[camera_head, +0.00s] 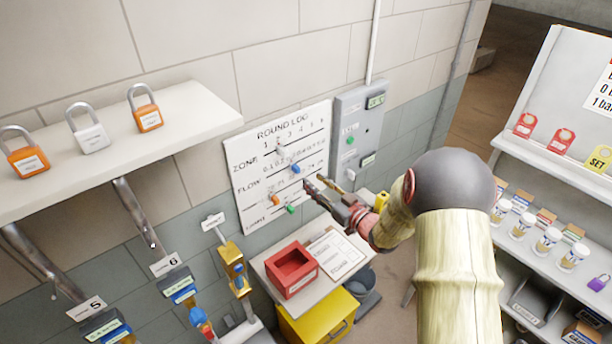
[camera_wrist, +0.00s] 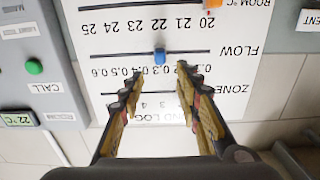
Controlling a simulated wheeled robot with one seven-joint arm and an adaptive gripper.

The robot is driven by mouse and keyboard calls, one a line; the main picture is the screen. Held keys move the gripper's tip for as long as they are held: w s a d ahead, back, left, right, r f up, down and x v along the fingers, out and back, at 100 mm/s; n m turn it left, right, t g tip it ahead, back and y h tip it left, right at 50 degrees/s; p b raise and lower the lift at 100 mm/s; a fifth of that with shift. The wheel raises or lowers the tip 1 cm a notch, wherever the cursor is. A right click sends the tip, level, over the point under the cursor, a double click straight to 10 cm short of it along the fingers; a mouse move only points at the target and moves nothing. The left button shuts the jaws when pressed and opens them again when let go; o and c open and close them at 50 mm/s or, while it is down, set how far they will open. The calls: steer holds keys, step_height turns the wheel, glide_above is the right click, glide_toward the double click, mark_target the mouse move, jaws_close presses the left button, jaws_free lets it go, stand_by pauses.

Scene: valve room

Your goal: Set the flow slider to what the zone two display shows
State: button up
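The white ROUND LOG board (camera_head: 240,190) hangs on the wall and shows upside down in the wrist view (camera_wrist: 262,70). Its flow row carries a blue slider (camera_head: 296,169), also in the wrist view (camera_wrist: 160,57), near the middle of the 0.1–0.6 scale; its exact reading is unclear. My gripper (camera_head: 312,184) is in front of the board. In the wrist view my gripper (camera_wrist: 158,84) is open and empty, its fingertips either side of the slider's line of approach, apparently short of it. I cannot identify a zone two display; small displays by tags 5 and 6 are unreadable.
A grey panel (camera_head: 347,120) right of the board has a green CALL button and a small display (camera_wrist: 18,119) seeming to read 22 °C. Other sliders are white (camera_head: 281,151), orange (camera_head: 276,200) and green (camera_head: 291,209). A red bin (camera_head: 291,270) stands below; a padlock shelf (camera_head: 190,125) juts out left.

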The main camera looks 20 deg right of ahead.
steer(key=shift+v, duration=1.55)
steer(key=s+d+f+m+g+h, duration=0.2)
steer(key=d+f+g+h, duration=0.25)
steer(key=f, duration=0.65)
steer(key=s+d+f+m+g+h+b, duration=0.1)
steer(key=s+d+f+m+g+h, duration=0.2)
steer(key=s+d+g, duration=0.45)
steer(key=s+a+r+y+b, duration=0.1)
steer(key=s+a+r+b, duration=0.4)
steer(key=s+a, duration=0.6)
steer(key=s+a+r+n+y+b, duration=0.1)
steer(key=s+a+r+b, duration=0.5)
steer(key=s+a+r, duration=0.4)
steer(key=s+a, duration=0.2)
steer(key=a, duration=0.1)
steer(key=shift+r, duration=0.3)
